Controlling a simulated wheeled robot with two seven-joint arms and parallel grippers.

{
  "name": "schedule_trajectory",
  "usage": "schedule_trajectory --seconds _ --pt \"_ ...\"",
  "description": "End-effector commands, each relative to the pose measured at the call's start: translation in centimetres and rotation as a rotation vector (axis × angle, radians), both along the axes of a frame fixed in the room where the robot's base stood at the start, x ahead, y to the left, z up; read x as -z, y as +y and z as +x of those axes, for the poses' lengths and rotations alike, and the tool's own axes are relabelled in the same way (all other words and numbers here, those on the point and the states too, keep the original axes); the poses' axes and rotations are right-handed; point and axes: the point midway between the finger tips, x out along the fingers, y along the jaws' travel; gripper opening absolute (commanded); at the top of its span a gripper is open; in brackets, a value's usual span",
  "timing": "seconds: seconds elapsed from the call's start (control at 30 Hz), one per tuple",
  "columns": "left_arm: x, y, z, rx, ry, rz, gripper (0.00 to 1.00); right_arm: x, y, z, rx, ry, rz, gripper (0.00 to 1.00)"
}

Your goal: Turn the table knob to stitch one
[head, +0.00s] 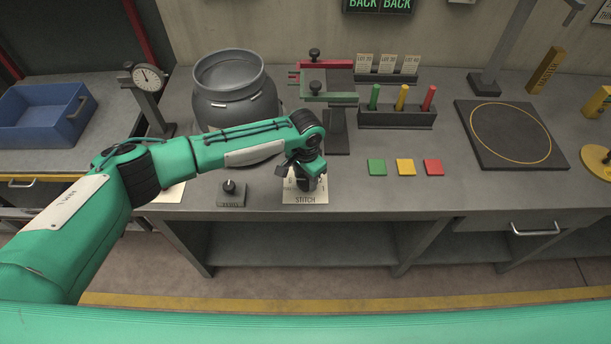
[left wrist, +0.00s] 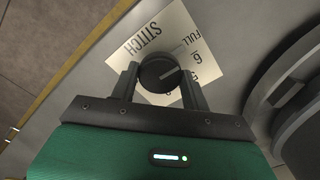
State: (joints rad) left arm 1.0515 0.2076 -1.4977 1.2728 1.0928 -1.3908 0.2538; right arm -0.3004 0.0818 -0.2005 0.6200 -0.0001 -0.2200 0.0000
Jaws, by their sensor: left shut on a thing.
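The table knob is a round dark dial (left wrist: 160,73) with a pale pointer line. It sits on a white plate marked STITCH (left wrist: 178,38), with FULL and numbers printed round it. My left gripper (left wrist: 160,80) is shut on the knob, one finger on each side of it. In the left wrist view the pointer line slants up to the right; the marks near the gripper are partly covered. In the head view the left gripper (head: 308,182) hides most of the knob, and the STITCH plate (head: 305,198) shows beneath it. My right gripper is not in view.
A second small knob (head: 230,188) stands left of the plate. A grey drum (head: 235,100) stands behind my left arm. Green, yellow and red tiles (head: 405,167) lie to the right, before a rack of coloured pegs (head: 397,117). A dark turntable plate (head: 510,152) is farther right.

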Motion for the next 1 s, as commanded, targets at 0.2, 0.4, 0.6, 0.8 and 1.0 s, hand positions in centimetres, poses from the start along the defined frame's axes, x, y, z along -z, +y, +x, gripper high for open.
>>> schedule_trajectory --seconds 0.2,0.4,0.6,0.8,1.0 --pt "-0.1 0.0 0.0 0.129 0.001 -0.001 0.24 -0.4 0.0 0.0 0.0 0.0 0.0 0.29" --pt "-0.1 0.0 0.0 0.307 0.001 -0.002 0.24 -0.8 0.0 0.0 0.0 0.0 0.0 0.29" --pt "-0.1 0.0 0.0 0.497 0.001 -0.001 0.24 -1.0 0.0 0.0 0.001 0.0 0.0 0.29" --pt "-0.1 0.0 0.0 0.688 -0.001 -0.002 0.24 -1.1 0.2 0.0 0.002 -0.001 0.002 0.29" --pt "-0.1 0.0 0.0 0.878 -0.001 -0.001 0.24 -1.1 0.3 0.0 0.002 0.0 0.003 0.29"
